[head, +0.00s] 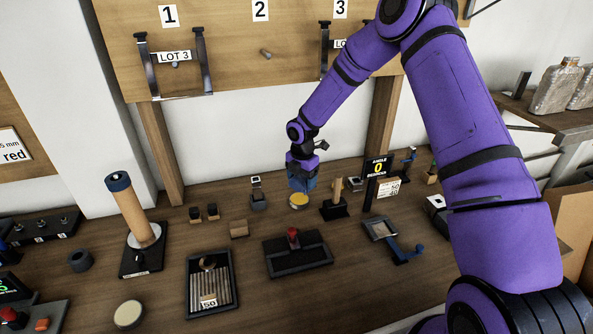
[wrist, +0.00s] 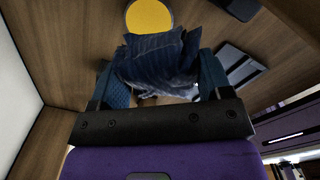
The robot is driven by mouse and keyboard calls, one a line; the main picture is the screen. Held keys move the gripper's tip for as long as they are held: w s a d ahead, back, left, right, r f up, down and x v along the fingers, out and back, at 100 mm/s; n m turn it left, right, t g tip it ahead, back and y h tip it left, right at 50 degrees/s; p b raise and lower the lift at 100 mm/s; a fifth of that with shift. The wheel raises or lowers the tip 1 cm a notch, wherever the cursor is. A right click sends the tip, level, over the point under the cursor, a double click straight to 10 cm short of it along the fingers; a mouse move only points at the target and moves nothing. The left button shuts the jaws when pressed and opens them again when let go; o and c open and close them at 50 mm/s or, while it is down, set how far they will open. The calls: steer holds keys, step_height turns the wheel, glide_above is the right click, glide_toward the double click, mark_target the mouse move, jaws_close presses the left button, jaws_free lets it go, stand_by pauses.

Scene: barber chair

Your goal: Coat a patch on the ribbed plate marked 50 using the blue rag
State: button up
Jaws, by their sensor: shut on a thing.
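My gripper (head: 302,176) is above the back part of the bench in the head view. It is shut on the blue rag (wrist: 158,62), a dark blue, folded, striped cloth bunched between the fingers in the wrist view. A round tin with a yellow top (head: 299,201) stands just below the gripper; its yellow disc (wrist: 149,16) also shows beyond the rag in the wrist view. Rag and yellow disc look close, but I cannot tell if they touch. The ribbed plate marked 50 (head: 221,277) lies in a dark frame at the front, left of centre, well apart from my gripper.
A dark tray with a red knob (head: 293,240) lies between plate and gripper. A wooden cylinder on a stand (head: 133,215) rises left of the plate. Small blocks (head: 239,229) stand behind it. A post and angle sign (head: 375,175) are to the gripper's right.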

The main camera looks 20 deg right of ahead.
mark_target(299, 198)
steer(key=shift+w+a+n, duration=0.15)
steer(key=shift+w+n, duration=0.55)
steer(key=shift+n, duration=0.1)
steer(key=shift+w+f, duration=0.1)
steer(key=shift+f, duration=2.85)
steer(key=shift+f, duration=0.6)
steer(key=shift+r, duration=0.1)
steer(key=shift+r, duration=3.45)
